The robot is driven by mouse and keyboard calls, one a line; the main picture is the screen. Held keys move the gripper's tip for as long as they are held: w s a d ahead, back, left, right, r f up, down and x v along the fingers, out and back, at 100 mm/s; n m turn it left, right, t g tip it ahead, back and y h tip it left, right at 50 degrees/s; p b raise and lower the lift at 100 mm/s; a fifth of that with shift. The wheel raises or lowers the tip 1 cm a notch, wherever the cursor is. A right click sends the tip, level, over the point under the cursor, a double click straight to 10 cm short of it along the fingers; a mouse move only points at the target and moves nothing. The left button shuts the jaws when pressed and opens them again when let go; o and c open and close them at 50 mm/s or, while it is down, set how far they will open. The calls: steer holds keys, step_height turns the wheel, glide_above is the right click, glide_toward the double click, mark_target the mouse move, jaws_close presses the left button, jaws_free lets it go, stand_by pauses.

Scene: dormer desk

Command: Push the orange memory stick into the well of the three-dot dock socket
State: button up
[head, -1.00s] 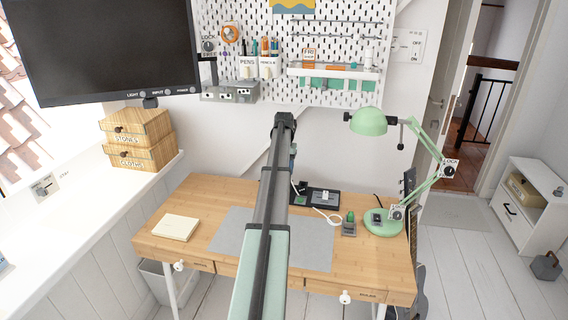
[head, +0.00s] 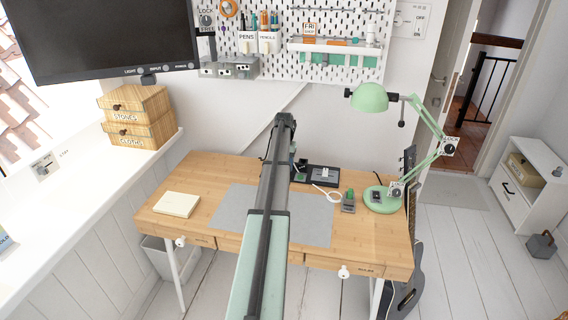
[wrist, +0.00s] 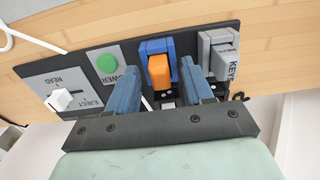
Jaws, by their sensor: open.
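The orange memory stick (wrist: 160,71) stands at a blue socket (wrist: 157,46) on the black dock panel (wrist: 84,64); its body sticks out toward me. I cannot make out any dots on the socket, nor how deep the stick sits. My gripper (wrist: 159,78) is open, with one blue finger on each side of the stick and a visible gap on both sides. In the head view, the dock (head: 324,176) is at the back of the desk, and my arm hides the stick and most of the gripper.
Right of the blue socket is a grey socket with a grey KEYS stick (wrist: 226,62). To the left are a green POWER button (wrist: 107,63) and a white READ/EJECT switch (wrist: 61,99). A green lamp (head: 383,199) stands right of the dock. A grey mat (head: 230,208) lies clear in front.

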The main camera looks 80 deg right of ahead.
jaws_close()
stand_by(0.7)
